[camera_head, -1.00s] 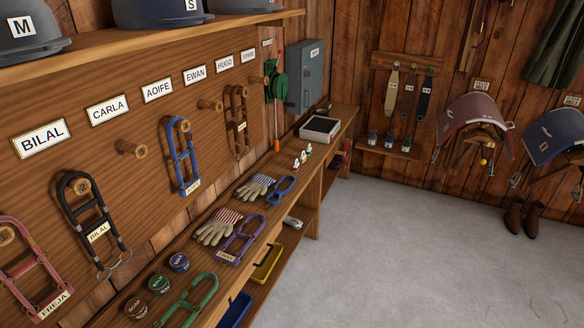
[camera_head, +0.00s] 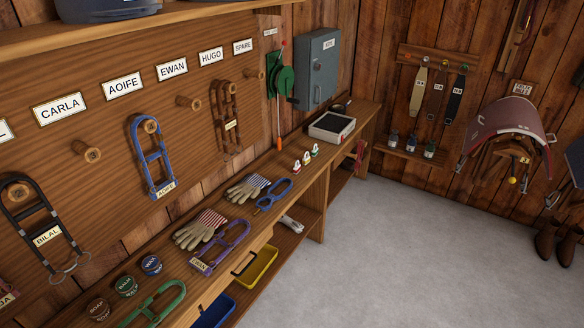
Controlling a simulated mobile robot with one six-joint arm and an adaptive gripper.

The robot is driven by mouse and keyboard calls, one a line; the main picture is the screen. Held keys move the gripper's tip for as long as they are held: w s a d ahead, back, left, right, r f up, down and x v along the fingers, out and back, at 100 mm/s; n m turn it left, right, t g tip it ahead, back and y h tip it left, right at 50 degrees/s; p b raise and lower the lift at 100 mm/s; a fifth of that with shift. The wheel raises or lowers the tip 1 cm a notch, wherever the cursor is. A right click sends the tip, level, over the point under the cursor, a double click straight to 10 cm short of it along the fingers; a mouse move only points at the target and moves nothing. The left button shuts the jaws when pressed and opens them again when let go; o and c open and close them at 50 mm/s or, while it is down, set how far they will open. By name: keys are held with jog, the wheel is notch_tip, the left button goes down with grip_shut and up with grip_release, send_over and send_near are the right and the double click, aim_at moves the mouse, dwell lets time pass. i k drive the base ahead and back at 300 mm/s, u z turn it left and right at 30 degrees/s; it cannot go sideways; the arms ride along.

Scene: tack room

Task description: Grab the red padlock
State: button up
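My gripper is not in view.
Yellow (camera_head: 258,268) and blue (camera_head: 213,312) bins sit below. A saddle rack (camera_head: 510,130) is at right. The grey floor (camera_head: 400,250) is clear.

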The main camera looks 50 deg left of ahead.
aim_at(296, 170)
jog(key=u, duration=0.3)
jog(key=i, duration=0.8)
jog(key=u, duration=0.7)
jog(key=i, duration=0.65)
jog(key=u, duration=0.95)
jog(key=i, duration=0.8)
jog(key=u, duration=0.4)
